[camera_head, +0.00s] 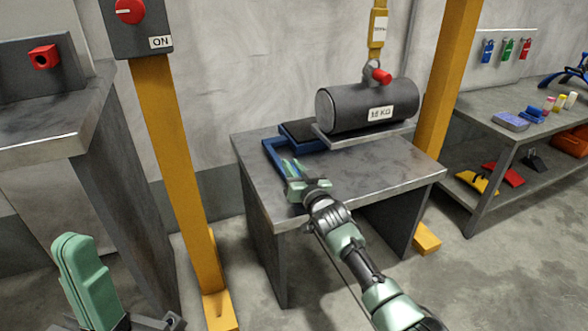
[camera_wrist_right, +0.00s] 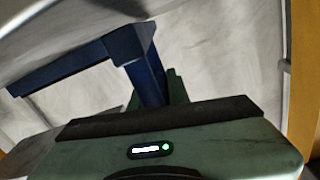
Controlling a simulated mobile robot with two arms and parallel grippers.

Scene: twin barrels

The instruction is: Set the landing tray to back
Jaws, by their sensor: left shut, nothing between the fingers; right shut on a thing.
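The landing tray appears to be the blue frame (camera_head: 318,147) on the grey workbench, with a dark pad and a grey plate (camera_head: 399,133) at its right. A blue handle bar (camera_head: 271,154) sticks out at its left. My right gripper (camera_head: 292,172) is shut on this handle near the bench's front left edge. In the right wrist view the blue handle (camera_wrist_right: 147,78) runs down between the green fingers; the grip itself is partly hidden. My left gripper (camera_head: 70,243) is shut and empty at the lower left, away from the bench.
A dark barrel (camera_head: 345,107) marked 15 KG lies over the plate, under a yellow hoist hook (camera_head: 378,30). Yellow posts (camera_head: 165,140) stand on both sides of the workbench (camera_head: 400,165). A shelf (camera_head: 480,112) with tools is at right. The bench front is clear.

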